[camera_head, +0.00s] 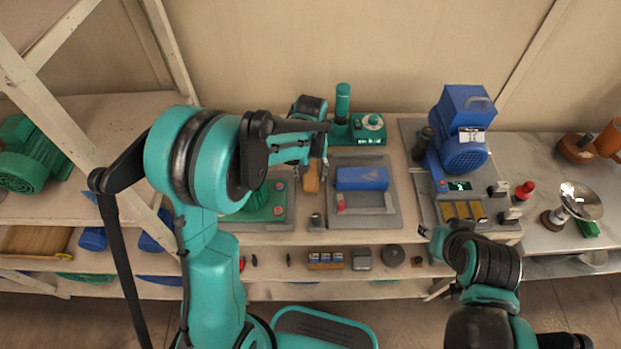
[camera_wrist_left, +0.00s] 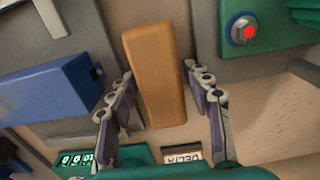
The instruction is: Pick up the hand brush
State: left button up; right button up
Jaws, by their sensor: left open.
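The hand brush (camera_head: 312,178) shows as a tan wooden block on the bench, between the green machine and the grey plate with a blue box. In the left wrist view the brush (camera_wrist_left: 155,75) lies lengthwise between my two fingers, with a gap visible on each side. Bristles cannot be seen. My left gripper (camera_head: 307,160) is open above the brush, and its fingers also show in the wrist view (camera_wrist_left: 161,88). My right gripper (camera_head: 432,234) is at the bench's front edge on the right, small and partly behind its own arm, far from the brush.
The blue box (camera_head: 362,178) is close right of the brush, and the green machine (camera_head: 262,205) with red buttons close left. A green device with a dial (camera_head: 370,128) stands behind. A blue motor mill (camera_head: 462,140) stands further right. A lower shelf (camera_head: 300,286) holds small items.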

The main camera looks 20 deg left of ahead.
aim_at(311, 172)
pick_arm(q)
jog(key=shift+f, duration=0.1)
jog(key=c, duration=1)
jog(key=shift+r, duration=0.4)
notch_tip(311, 172, up, 4)
jog(key=shift+d+p, duration=0.1)
jog(key=shift+p, duration=1.05)
jog(key=d+r, duration=0.2)
jog(key=d, duration=0.1)
jog(key=d+r+p, duration=0.1)
jog(key=d+r, duration=0.1)
jog(key=d, duration=0.2)
jog(key=d+r+p, duration=0.1)
jog(key=d+r, duration=0.1)
jog(key=d, duration=0.2)
jog(key=shift+w+d+r, duration=0.1)
jog(key=shift+w+d, duration=0.05)
jog(key=shift+d, duration=0.05)
